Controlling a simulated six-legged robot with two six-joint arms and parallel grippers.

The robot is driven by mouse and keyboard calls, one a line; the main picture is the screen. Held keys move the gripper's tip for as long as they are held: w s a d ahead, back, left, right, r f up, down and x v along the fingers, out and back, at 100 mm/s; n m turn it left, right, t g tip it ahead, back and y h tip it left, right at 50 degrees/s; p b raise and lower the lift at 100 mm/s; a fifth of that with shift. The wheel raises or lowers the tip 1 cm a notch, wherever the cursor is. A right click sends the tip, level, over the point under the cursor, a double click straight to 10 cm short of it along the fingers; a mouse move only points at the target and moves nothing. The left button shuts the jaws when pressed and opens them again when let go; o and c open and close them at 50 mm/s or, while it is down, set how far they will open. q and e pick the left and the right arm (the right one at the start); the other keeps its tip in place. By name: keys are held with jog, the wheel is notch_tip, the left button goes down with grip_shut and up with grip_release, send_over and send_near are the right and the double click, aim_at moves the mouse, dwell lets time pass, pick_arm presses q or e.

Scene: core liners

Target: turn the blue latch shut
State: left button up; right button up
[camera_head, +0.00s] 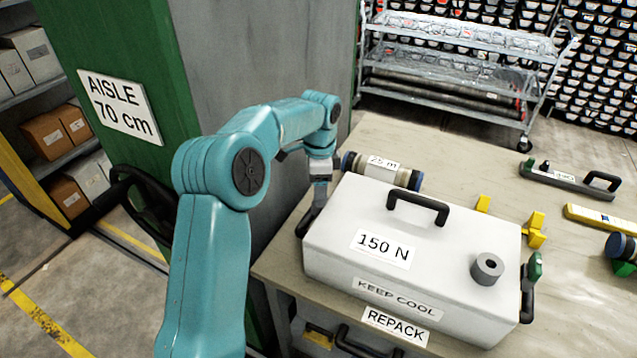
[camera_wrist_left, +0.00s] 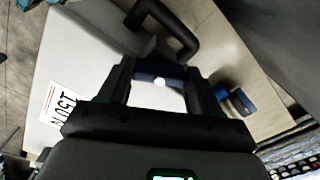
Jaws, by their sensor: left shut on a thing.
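The white box (camera_head: 385,275) stands on the table, with "150 N" and "KEEP COOL" labels and a black handle on its lid (camera_head: 418,207). My left gripper (camera_head: 318,190) is at the box's left end, by its black end handle (camera_head: 305,222). In the left wrist view, the blue latch (camera_wrist_left: 155,69) shows as a dark blue bar between the two fingers of my gripper (camera_wrist_left: 160,82), which is shut on it. In the head view the latch is hidden behind my gripper. How far it is turned I cannot tell. My right gripper is out of view.
A core tube (camera_head: 383,169) labelled "25 m" lies just behind the box. A green latch (camera_head: 535,267) is at the box's right end, and a grey ring (camera_head: 487,269) sits on the lid. A green pillar (camera_head: 110,60) stands left of my arm.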

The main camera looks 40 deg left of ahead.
pick_arm(q)
jog(key=n, duration=0.5)
jog(key=shift+w+d+n+p, duration=0.15)
jog(key=shift+n+p, duration=0.15)
jog(key=shift+p, duration=0.05)
jog(key=n, duration=0.6)
jog(key=shift+n, duration=0.3)
jog(key=o, duration=1.1)
jog(key=shift+c, duration=0.2)
jog(key=shift+r, duration=0.55)
notch_tip(320, 180, up, 15)
jog(key=p, duration=0.2)
jog(key=shift+r, duration=0.15)
